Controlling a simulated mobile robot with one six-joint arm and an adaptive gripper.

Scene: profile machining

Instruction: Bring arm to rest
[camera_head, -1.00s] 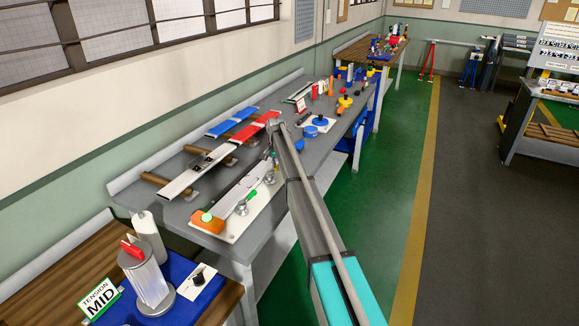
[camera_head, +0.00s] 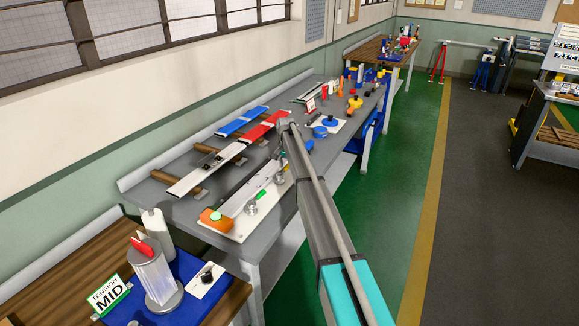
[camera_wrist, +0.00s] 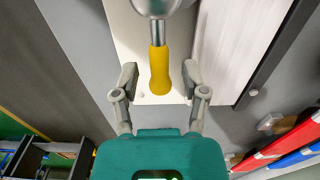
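My arm reaches forward over the grey workbench (camera_head: 190,208) in the head view. My gripper is hidden there behind the arm's far end. In the wrist view my gripper (camera_wrist: 159,78) is open, with its two grey fingers apart. A yellow handle (camera_wrist: 159,70) on a metal shaft shows between the fingers in the picture. Gaps show on both sides of it, and I cannot tell how far below the fingers it is. A white base plate (camera_wrist: 135,35) lies beneath it.
Red (camera_head: 262,128) and blue (camera_head: 241,122) profiles lie along the bench. A "TENSION MID" sign (camera_head: 111,295) stands on the near wooden table. The green floor (camera_head: 385,185) to the right is clear.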

